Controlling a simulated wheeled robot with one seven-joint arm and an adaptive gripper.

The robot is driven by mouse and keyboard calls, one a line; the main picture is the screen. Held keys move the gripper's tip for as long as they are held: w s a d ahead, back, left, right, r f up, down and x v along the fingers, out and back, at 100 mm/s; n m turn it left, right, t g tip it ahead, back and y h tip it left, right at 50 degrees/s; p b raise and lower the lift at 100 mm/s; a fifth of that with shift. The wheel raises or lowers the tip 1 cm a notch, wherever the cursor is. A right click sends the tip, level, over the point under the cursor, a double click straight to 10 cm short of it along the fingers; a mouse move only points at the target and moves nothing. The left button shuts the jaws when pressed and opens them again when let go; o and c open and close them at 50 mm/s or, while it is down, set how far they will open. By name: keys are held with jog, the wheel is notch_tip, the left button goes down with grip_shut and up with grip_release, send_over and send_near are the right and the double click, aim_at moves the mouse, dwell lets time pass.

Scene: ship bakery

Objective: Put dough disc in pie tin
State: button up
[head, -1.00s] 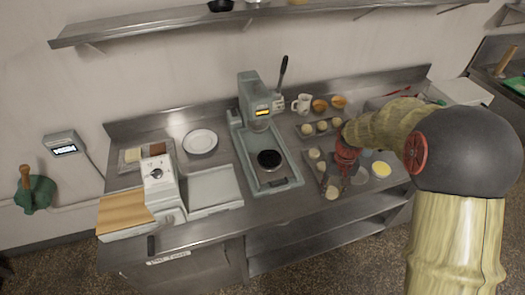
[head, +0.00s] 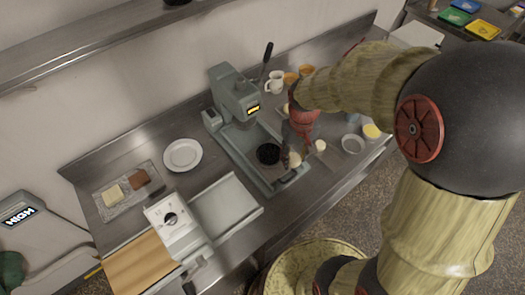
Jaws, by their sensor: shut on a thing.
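In the head view a dark round pie tin (head: 268,154) sits on the bed of the grey-green press (head: 236,108). My gripper (head: 290,161) points down just right of the tin, over the right edge of the press bed. It is shut on a small pale piece of dough (head: 295,159), seen at its fingertips. The dough is apart from the tin in the picture; its exact shape and height are hard to tell. My wrist and arm hide part of the counter behind the gripper.
Right of the gripper are a small pale item (head: 320,146), a grey bowl (head: 353,144) and a yellow-filled bowl (head: 371,132). A white mug (head: 274,82) stands behind. A white plate (head: 183,155) and a dial machine (head: 172,220) are at the left. The press lever (head: 266,56) stands up.

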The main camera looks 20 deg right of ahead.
jog(key=w+a+f, duration=0.2)
jog(key=w+f, duration=0.2)
jog(key=w, duration=0.3)
jog(key=b, duration=0.1)
send_over(269, 157)
jog(key=s, duration=0.1)
jog(key=f, duration=0.4)
jog(key=shift+d+f, duration=0.2)
jog(key=shift+d, duration=0.05)
jog(key=shift+w+a+f, duration=0.15)
jog(key=shift+w+f, duration=0.25)
jog(key=shift+f, duration=0.15)
jog(key=shift+w+f+b, duration=0.15)
jog(key=shift+f+b, duration=0.15)
jog(key=shift+f, duration=1.25)
jog(key=shift+f, duration=0.1)
jog(key=o, duration=0.7)
jog(key=shift+f, duration=0.1)
jog(key=shift+o, duration=0.8)
